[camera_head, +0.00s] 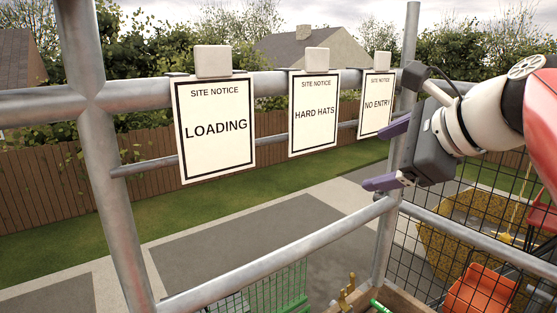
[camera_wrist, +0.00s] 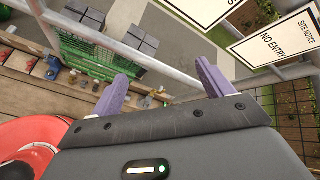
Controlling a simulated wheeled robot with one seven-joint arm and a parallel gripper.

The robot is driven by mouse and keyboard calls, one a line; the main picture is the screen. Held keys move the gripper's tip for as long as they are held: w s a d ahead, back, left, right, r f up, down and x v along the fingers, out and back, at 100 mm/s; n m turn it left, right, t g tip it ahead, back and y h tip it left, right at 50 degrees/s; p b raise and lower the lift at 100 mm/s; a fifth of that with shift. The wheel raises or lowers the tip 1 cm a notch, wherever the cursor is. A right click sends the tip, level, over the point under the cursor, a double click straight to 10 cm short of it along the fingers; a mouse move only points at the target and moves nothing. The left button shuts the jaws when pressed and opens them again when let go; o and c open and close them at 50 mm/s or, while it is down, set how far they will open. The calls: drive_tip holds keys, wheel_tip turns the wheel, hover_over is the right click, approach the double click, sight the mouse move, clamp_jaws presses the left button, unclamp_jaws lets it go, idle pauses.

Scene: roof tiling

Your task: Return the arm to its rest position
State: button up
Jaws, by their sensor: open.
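My gripper (camera_head: 386,156) is at the right of the head view, in front of the scaffold rail and just left of the mesh panel. Its two purple fingers point left and stand apart, with nothing between them. In the wrist view the gripper (camera_wrist: 162,84) also shows its purple fingers spread and empty. My arm enters from the right edge of the head view, stretched toward the scaffold. The gripper is close below the NO ENTRY sign (camera_head: 377,104); I cannot tell whether they touch.
A LOADING sign (camera_head: 215,128) and a HARD HATS sign (camera_head: 314,115) hang on the upper rail. A scaffold post (camera_head: 401,150) stands behind my gripper. Below are a lower rail (camera_head: 270,262), a green crate (camera_head: 275,290), black mesh (camera_head: 480,215) and an orange object (camera_head: 480,292).

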drive_tip(key=s+f+n+g+h, duration=0.1)
drive_tip(key=s+f+n+h, duration=0.1)
drive_tip(key=s+f+n, duration=0.2)
drive_tip(key=s+f+n+g+h, duration=0.1)
drive_tip(key=s+f+n+h, duration=0.1)
drive_tip(key=s+f+n, duration=0.3)
drive_tip(key=s+f+n+g+h, duration=0.1)
drive_tip(key=s+f+n, duration=0.3)
drive_tip(key=f+n, duration=0.7)
wheel_tip(320, 180, down, 8)
drive_tip(key=shift+s+a+f+n+g+h, duration=0.2)
drive_tip(key=shift+s+a+n+g+h, duration=0.1)
drive_tip(key=shift+s+a+g+h, duration=0.25)
drive_tip(key=shift+w+d, duration=0.1)
drive_tip(key=shift+w, duration=0.05)
